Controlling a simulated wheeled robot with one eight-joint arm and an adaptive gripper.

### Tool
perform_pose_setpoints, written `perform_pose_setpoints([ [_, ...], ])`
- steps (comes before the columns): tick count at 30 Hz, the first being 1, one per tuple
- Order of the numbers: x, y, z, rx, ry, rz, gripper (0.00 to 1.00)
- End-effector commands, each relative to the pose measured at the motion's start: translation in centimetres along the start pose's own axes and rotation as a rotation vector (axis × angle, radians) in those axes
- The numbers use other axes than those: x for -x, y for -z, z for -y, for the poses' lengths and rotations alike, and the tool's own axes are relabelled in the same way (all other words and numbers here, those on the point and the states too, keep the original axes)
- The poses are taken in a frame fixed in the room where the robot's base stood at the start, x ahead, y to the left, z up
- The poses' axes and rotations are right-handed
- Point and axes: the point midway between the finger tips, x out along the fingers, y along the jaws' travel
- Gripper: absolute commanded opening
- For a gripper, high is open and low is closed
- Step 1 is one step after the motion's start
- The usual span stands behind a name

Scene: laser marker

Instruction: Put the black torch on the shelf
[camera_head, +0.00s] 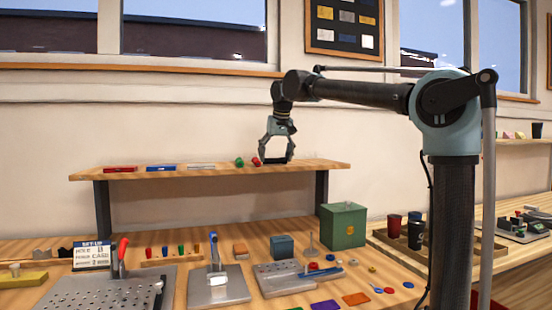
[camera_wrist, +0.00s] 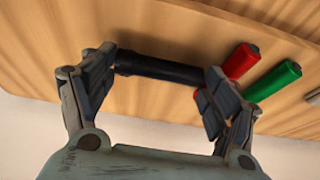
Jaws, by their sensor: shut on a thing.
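The black torch (camera_wrist: 160,69) lies lengthwise between the two fingers of my gripper (camera_wrist: 162,76), which is shut on its ends. In the head view my gripper (camera_head: 276,158) points down at the wooden shelf (camera_head: 210,175), near its right part. The torch shows there as a dark bar (camera_head: 275,162) at the shelf's top. I cannot tell whether it rests on the shelf or hangs just above it. A red cylinder (camera_wrist: 240,61) and a green cylinder (camera_wrist: 272,81) lie on the shelf beside the right finger, which partly hides the red one.
Red, blue and pale flat items (camera_head: 161,168) lie along the shelf's left part. The shelf's right end is clear. Below, the workbench holds a green box (camera_head: 343,226), metal plates (camera_head: 218,287) and several small tools. A wall and windows are behind.

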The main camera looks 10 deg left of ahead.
Motion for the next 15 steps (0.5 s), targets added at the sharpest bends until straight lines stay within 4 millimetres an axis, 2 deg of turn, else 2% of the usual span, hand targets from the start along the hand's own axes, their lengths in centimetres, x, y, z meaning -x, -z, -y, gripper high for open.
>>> perform_pose_setpoints([
  [3,-0.08,-0.02,-0.01,0.000,0.000,0.000,0.55],
  [4,-0.11,-0.03,-0.01,0.000,0.000,0.000,0.82],
  [6,-0.09,-0.02,-0.02,0.000,0.000,0.000,0.98],
  [15,-0.08,-0.01,-0.05,-0.001,0.000,0.000,0.99],
])
